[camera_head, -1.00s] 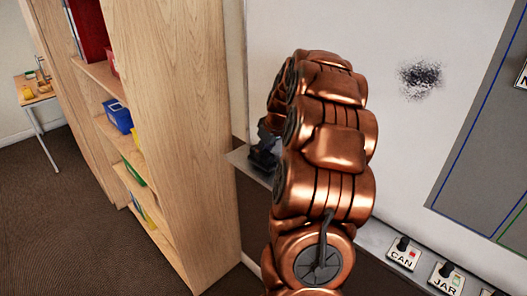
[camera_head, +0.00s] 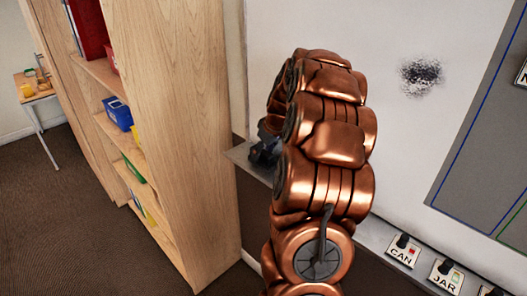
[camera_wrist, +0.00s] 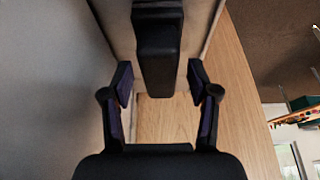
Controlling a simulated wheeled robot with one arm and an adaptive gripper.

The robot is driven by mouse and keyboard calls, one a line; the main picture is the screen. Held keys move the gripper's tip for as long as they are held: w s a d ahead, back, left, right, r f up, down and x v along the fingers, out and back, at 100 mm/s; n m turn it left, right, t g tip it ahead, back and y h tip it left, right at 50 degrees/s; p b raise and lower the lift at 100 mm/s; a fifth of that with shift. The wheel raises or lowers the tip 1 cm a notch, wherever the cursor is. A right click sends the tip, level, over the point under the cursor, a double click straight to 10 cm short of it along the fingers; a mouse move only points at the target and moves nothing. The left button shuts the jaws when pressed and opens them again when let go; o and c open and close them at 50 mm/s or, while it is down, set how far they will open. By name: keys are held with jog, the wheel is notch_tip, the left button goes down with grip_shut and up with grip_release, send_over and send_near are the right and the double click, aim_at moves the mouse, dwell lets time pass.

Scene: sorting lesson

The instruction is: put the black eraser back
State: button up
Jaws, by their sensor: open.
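A black eraser (camera_wrist: 158,55) shows at the top middle of the wrist view, apparently on the pale ledge. Its near end lies between the fingertips of my gripper (camera_wrist: 159,82). The fingers are open, with a gap on each side of the eraser. In the head view my gripper (camera_head: 264,150) is a small dark shape at the left end of the ledge (camera_head: 237,153) below the whiteboard (camera_head: 400,150). The eraser cannot be made out there, and my copper arm covers part of the ledge.
A wooden bookcase (camera_head: 185,120) stands close left of the ledge. Labelled cards, CAN (camera_head: 402,250) and JAR (camera_head: 446,277), sit along the ledge to the right. A black smudge (camera_head: 422,74) marks the board. A small table (camera_head: 38,90) stands far left.

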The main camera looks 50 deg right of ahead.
jog(key=b+v, duration=0.2)
jog(key=v, duration=1)
jog(key=shift+b, duration=0.35)
jog(key=shift+r, duration=0.1)
jog(key=s+a+f+n+g+y, duration=0.1)
jog(key=s+a+f, duration=0.1)
jog(key=a, duration=1)
jog(key=s+a+f+g+y, duration=0.1)
jog(key=s+a+g, duration=0.1)
jog(key=a, duration=1.1)
jog(key=s+a+f+g, duration=0.1)
jog(key=s+a+f, duration=0.2)
jog(key=s, duration=0.4)
jog(key=s+a+f+g+h, duration=0.1)
jog(key=s+a+f, duration=0.1)
jog(key=s+a, duration=0.3)
jog(key=s+a+f+g, duration=0.1)
jog(key=s+a+f, duration=0.2)
jog(key=s, duration=0.6)
jog(key=shift+a+f+m+h, duration=0.35)
jog(key=shift+a+m+h, duration=0.05)
jog(key=shift+a, duration=0.3)
